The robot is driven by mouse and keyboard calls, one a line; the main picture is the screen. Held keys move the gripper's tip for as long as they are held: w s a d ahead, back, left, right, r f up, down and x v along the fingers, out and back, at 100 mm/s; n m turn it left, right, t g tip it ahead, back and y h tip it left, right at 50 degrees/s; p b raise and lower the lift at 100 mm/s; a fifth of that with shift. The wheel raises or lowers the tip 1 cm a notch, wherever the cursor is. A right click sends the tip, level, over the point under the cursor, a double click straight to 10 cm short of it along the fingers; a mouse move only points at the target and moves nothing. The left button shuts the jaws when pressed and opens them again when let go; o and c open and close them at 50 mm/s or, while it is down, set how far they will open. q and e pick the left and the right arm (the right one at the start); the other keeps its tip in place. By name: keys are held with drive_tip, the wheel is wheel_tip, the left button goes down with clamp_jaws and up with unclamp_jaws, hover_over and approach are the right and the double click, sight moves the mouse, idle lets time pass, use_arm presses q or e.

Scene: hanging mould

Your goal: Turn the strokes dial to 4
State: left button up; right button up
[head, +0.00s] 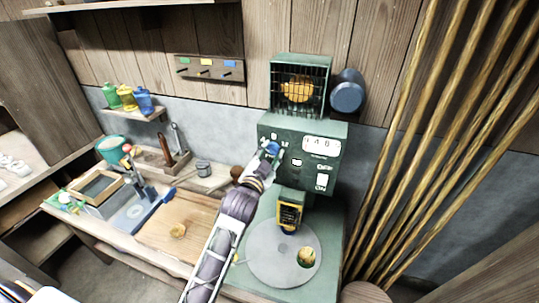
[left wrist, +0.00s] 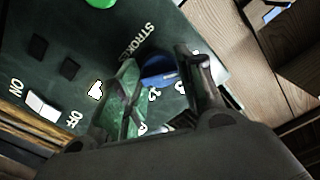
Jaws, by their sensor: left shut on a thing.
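The strokes dial (left wrist: 158,70) is a blue knob on the dark green machine panel (head: 330,180), beside the white word STROKES. White digits stand around the dial, partly hidden by my fingers. I cannot tell which digit it points to. My left gripper (head: 268,153) reaches up to the panel's left part and covers most of the dial in the head view. In the left wrist view, the left gripper (left wrist: 165,88) has its two fingers on either side of the dial, shut on it. My right gripper is not in view.
The panel also has an ON/OFF switch (left wrist: 42,106) and a white counter window (head: 320,146). A caged box (head: 299,86) tops the machine; a grey round plate (head: 270,262) lies below. Tall poles (head: 440,130) stand right. A wooden board (head: 180,222) lies left on the bench.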

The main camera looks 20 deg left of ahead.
use_arm(q)
drive_tip(key=o, duration=1)
drive_tip(key=shift+s+a, duration=0.2)
drive_tip(key=shift+s, duration=5.75)
drive_tip(key=shift+f, duration=0.1)
